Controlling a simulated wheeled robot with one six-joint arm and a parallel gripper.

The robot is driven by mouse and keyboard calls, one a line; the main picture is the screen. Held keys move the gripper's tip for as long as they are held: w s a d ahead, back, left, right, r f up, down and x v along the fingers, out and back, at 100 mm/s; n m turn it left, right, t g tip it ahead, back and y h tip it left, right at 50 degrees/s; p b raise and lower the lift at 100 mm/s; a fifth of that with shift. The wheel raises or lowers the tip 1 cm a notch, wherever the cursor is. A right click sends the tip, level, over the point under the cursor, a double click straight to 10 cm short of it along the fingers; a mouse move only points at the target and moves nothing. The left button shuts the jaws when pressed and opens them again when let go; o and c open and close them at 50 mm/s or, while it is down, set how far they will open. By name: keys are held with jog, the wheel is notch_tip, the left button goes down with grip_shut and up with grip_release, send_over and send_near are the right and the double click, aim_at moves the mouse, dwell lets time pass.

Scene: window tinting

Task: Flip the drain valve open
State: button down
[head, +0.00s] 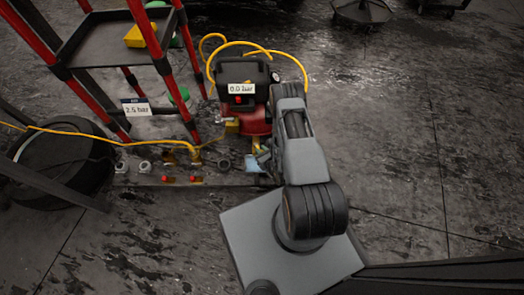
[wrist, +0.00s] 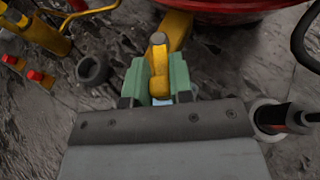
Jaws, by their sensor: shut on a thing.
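The drain valve's yellow lever (wrist: 158,65) stands in the middle of the wrist view, just below the red tank (wrist: 235,5). My gripper (wrist: 159,84) is shut on the lever, with a green finger pad on each side of it. The lever's lower end is hidden between the pads. In the head view the red compressor (head: 255,121) carries a display (head: 241,89) reading 0.0 bar. My gripper (head: 258,161) is low at its front, partly covered by my arm. The valve body is mostly hidden, so I cannot tell how far the lever is turned.
A grey ring (wrist: 92,69) and red-capped fittings (wrist: 40,78) lie left of my gripper. A red-post rack (head: 96,40) with a 2.5 bar label (head: 137,107) and a tyre (head: 62,160) stand at left. A yellow hose (head: 110,140) crosses there. The right floor is clear.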

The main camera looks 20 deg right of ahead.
dwell(0.3)
jog(key=c, duration=1)
grip_release()
